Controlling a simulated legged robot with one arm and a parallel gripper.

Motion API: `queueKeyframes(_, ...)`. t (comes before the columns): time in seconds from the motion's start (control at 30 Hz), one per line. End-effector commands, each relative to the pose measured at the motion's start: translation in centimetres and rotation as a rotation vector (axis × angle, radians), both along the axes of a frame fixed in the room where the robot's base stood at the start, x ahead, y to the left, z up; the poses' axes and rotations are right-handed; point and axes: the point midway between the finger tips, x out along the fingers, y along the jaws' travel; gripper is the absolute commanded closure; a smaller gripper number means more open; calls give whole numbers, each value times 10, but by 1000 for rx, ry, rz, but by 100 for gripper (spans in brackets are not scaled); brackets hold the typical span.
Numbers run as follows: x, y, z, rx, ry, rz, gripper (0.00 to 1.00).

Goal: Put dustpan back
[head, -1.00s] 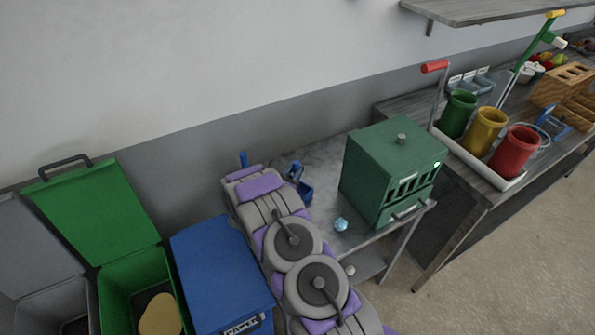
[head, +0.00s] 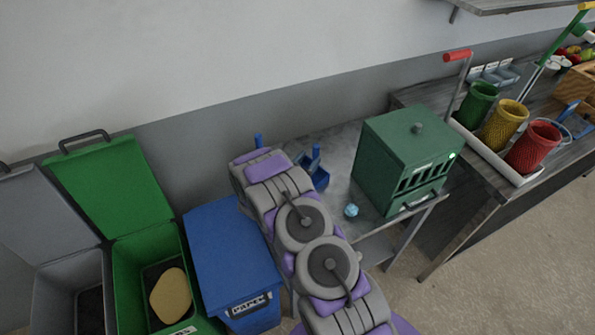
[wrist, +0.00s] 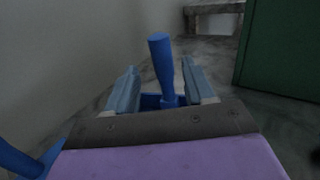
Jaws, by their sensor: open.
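A blue dustpan-like thing (head: 318,175) with an upright handle stands on the grey table, left of the green cabinet in the head view. In the wrist view its round blue handle (wrist: 162,65) rises between and slightly beyond my fingers, with a blue pan part low behind them. My gripper (wrist: 160,88) is open, one finger on each side of the handle's lower part. I cannot tell whether they touch it. In the head view my arm hides the gripper. A second blue handle (head: 258,141) shows left of my arm; a blue piece (wrist: 20,160) shows at the wrist view's lower left.
The green cabinet (head: 405,165) stands right of the dustpan, with a small light-blue ball (head: 351,210) on the table (head: 345,140) before it. A blue bin (head: 232,250) and an open green bin (head: 125,265) stand at left. The wall runs close behind the table.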

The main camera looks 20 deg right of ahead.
Motion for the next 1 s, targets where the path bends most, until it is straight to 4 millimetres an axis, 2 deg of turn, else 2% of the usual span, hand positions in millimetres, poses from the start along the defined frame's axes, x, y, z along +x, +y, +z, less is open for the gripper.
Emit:
queueKeyframes(0.3,-36,60,2,-11,0,3,47)
queueKeyframes(0.4,-43,73,2,-13,-1,3,47)
queueKeyframes(0.5,-47,78,2,-12,-2,1,47)
queueKeyframes(0.57,-50,75,5,-8,-6,-8,47)
queueKeyframes(0.67,-55,62,22,3,-32,-57,47)
queueKeyframes(0.83,-81,25,82,46,-130,-231,47)
queueKeyframes(1.0,-127,1,140,103,-234,-436,47)
